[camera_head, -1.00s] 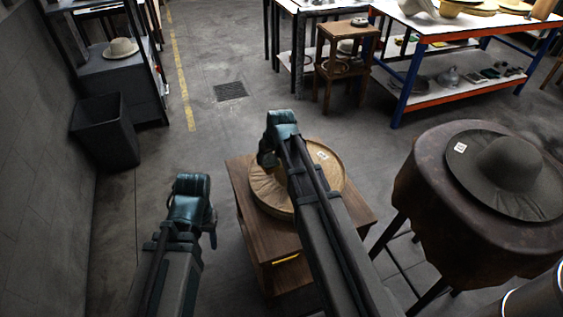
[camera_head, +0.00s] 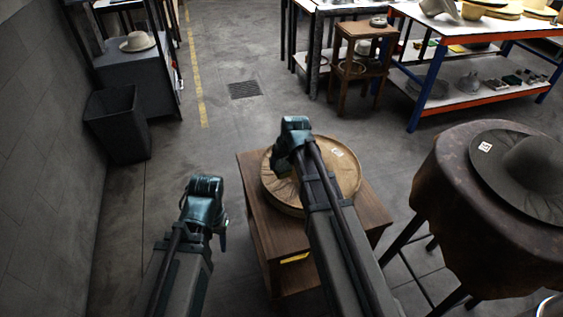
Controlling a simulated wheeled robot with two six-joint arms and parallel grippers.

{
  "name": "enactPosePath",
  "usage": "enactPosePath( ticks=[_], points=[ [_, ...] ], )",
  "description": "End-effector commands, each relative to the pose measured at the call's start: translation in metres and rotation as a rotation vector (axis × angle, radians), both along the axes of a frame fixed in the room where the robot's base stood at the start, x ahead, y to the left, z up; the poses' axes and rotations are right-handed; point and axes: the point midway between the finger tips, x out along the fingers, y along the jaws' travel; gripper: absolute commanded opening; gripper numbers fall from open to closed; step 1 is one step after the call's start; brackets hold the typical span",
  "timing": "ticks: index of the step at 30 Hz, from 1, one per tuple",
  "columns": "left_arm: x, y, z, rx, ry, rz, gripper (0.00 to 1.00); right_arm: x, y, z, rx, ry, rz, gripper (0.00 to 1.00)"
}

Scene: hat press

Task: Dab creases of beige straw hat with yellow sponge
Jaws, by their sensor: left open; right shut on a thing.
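The beige straw hat (camera_head: 345,176) lies on a small wooden table (camera_head: 373,216), with a small white tag on it. My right gripper (camera_head: 279,172) is over the left part of the hat, and my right arm hides the hat's middle. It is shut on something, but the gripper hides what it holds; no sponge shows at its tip. A bit of yellow (camera_head: 294,257) shows at the front of the wooden table, too small to identify. My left gripper (camera_head: 222,234) is open, over the floor left of the table, apart from the hat.
A dark felt hat (camera_head: 535,165) lies on a brown covered stand (camera_head: 450,200) at the right. A dark bin (camera_head: 117,125) and a shelf with a pale hat (camera_head: 138,42) stand at the left. An orange-edged workbench (camera_head: 440,90) is behind. The floor between is clear.

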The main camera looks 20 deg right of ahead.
Motion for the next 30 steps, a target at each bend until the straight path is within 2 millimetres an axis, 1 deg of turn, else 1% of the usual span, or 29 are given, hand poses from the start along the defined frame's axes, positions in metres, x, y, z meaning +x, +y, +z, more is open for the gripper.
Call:
enactPosePath(
  ticks=[8,22,26,30],
  points=[
    [0.000,0.000,-0.017,0.000,0.000,0.000,0.50,0.000,0.000,-0.017,0.000,0.000,0.000,0.22],
    [0.000,0.000,-0.068,0.000,0.000,-0.001,0.50,0.000,0.000,-0.068,0.000,0.000,0.000,0.22],
    [0.000,0.000,-0.076,0.000,0.000,-0.001,0.50,0.000,0.000,-0.076,0.000,0.000,0.000,0.22],
    [0.000,0.000,-0.078,0.000,0.000,-0.001,0.50,0.000,0.000,-0.078,0.000,0.000,0.000,0.22]
  ],
)
